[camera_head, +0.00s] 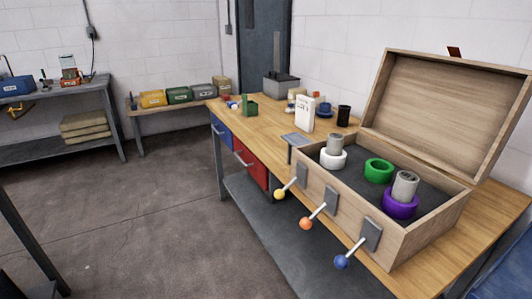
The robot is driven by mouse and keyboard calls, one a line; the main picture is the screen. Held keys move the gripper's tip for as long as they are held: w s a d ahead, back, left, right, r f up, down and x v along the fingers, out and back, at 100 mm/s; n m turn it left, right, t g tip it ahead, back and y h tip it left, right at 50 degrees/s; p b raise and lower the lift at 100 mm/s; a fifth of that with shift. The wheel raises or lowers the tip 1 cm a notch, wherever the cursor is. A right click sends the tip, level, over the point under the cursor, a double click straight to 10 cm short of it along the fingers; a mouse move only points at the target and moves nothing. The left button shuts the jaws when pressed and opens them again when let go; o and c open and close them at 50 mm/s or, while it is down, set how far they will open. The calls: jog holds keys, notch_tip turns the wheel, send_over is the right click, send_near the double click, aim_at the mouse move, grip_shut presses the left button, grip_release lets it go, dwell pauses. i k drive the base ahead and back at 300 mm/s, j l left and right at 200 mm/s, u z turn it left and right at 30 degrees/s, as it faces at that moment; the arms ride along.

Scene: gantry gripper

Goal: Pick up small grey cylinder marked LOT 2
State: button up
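Two small grey cylinders stand in an open wooden box (430,245) on the workbench. One grey cylinder (335,144) stands upright in a white ring (333,160) at the box's left end. The other grey cylinder (405,184) stands in a purple ring (400,205) at the right, tilted a little. The markings on both are too small to read, so I cannot tell which is LOT 2. A green ring (379,170) between them looks empty. My gripper is not in view.
The box lid (445,115) stands open at the back. Levers with yellow (280,194), orange (306,223) and blue (341,262) knobs stick out from the box's front. A white carton (305,113) and black cup (344,115) stand behind the box. The floor at left is clear.

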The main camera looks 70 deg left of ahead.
aim_at(335, 141)
jog(key=u, duration=2.25)
jog(key=i+j, duration=0.15)
jog(key=j, duration=0.25)
jog(key=i+j+z, duration=0.1)
jog(key=j, duration=0.25)
jog(key=i+j, duration=0.25)
jog(key=j, duration=0.15)
jog(key=i+j+z, duration=0.15)
jog(key=j, duration=0.25)
